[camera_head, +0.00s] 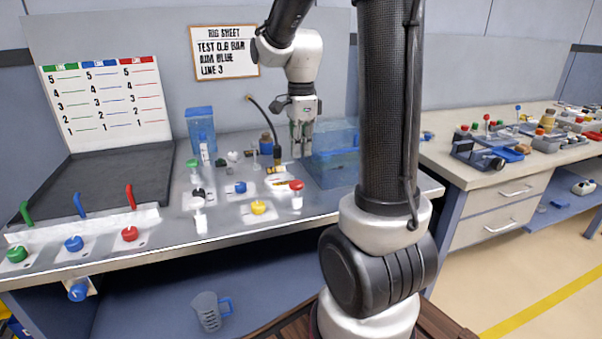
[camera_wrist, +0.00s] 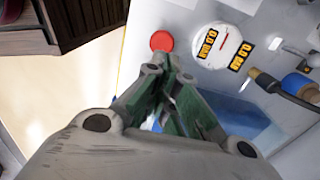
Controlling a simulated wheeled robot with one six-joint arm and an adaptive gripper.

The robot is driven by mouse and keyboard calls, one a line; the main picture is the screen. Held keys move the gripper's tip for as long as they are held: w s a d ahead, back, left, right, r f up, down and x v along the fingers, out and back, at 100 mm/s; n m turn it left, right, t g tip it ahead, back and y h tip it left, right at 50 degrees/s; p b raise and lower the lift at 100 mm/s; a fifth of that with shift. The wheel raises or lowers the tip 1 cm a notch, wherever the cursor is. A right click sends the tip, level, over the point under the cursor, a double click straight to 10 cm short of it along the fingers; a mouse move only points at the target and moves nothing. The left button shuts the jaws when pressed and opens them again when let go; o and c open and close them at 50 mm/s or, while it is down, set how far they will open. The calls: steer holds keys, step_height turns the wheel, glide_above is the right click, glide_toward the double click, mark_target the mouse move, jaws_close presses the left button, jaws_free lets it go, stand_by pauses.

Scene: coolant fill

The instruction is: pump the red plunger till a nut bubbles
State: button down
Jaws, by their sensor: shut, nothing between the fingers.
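The red plunger (camera_head: 297,186) is a round red cap on a white post at the right front of the steel bench. In the wrist view its red cap (camera_wrist: 161,41) shows just beyond my fingertips. My gripper (camera_head: 300,152) hangs pointing down behind the plunger in the head view, beside the clear blue water tank (camera_head: 337,170). In the wrist view my gripper (camera_wrist: 168,68) has its fingers together with nothing between them. It looks apart from the cap. The tank is partly hidden behind my arm, and I cannot make out a nut or bubbles.
A white gauge (camera_wrist: 213,43) with yellow labels lies near the plunger, with a black hose (camera_head: 264,120) behind it. A yellow knob (camera_head: 258,207) and a blue knob (camera_head: 240,187) stand to the left. Coloured levers (camera_head: 79,204) line the bench's left front.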

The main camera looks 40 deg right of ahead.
mark_target(301, 181)
step_height(301, 181, down, 7)
steer(key=shift+f, duration=0.2)
stand_by(0.3)
steer(key=shift+f, duration=1.45)
steer(key=shift+s, duration=0.1)
steer(key=shift+r, duration=0.4)
step_height(301, 181, up, 13)
steer(key=shift+r, duration=0.2)
